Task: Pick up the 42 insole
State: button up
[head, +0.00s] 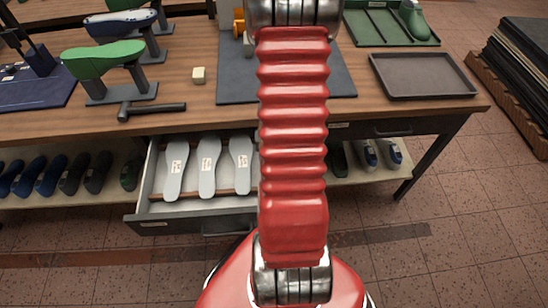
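Three pale grey insoles lie side by side in an open drawer (188,222) below the bench top: a left insole (173,182), a middle insole (208,180) and a right insole (243,178). Each has a small white label with reddish marks near its upper part. The labels are too small to read, so I cannot tell which one is the 42. My red arm runs up the middle of the picture, just right of the insoles, and hides the drawer's right end. My gripper is out of the picture.
Shoes stand on a shelf below.

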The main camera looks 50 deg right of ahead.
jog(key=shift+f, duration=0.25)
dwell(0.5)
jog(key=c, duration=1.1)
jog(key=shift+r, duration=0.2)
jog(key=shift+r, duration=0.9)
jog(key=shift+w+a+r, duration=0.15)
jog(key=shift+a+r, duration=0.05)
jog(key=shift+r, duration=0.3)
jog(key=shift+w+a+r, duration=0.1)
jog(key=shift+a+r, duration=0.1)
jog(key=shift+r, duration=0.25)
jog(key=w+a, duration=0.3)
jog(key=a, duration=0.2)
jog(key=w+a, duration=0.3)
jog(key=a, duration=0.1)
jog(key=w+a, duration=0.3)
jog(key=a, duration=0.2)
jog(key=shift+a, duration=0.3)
